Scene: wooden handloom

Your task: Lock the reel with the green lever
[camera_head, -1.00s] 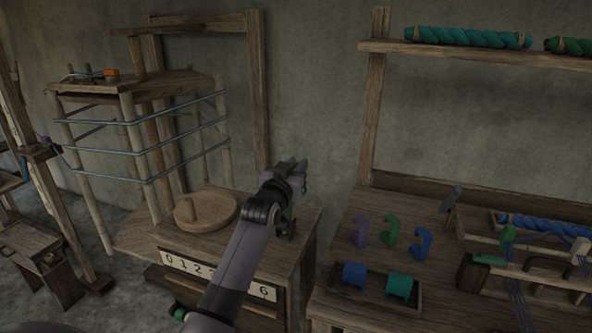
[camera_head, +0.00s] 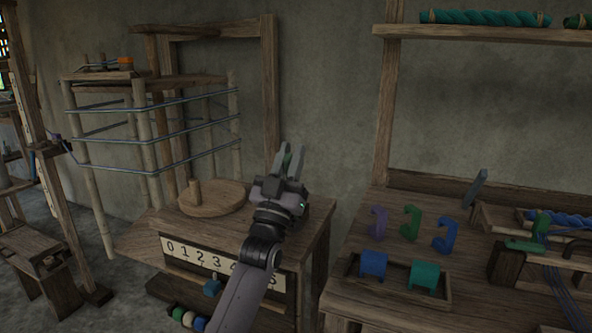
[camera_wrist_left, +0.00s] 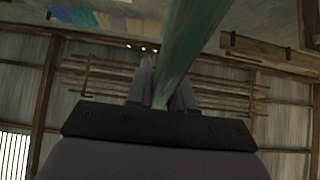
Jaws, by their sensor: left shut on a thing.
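My left gripper (camera_head: 288,158) points upward over the right end of the low wooden cabinet. It is shut on the green lever (camera_head: 286,160), of which only a short piece shows between the fingers. In the left wrist view the green lever (camera_wrist_left: 195,40) runs large and close from between the fingers to the top edge. The wooden reel (camera_head: 152,75) stands to the left, with blue yarn (camera_head: 150,138) stretched around its posts. How the lever connects to the reel is hidden. My right gripper is out of view.
A round wooden disc with a peg (camera_head: 215,199) lies on the cabinet, left of my arm. A number strip (camera_head: 207,262) is on the cabinet front.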

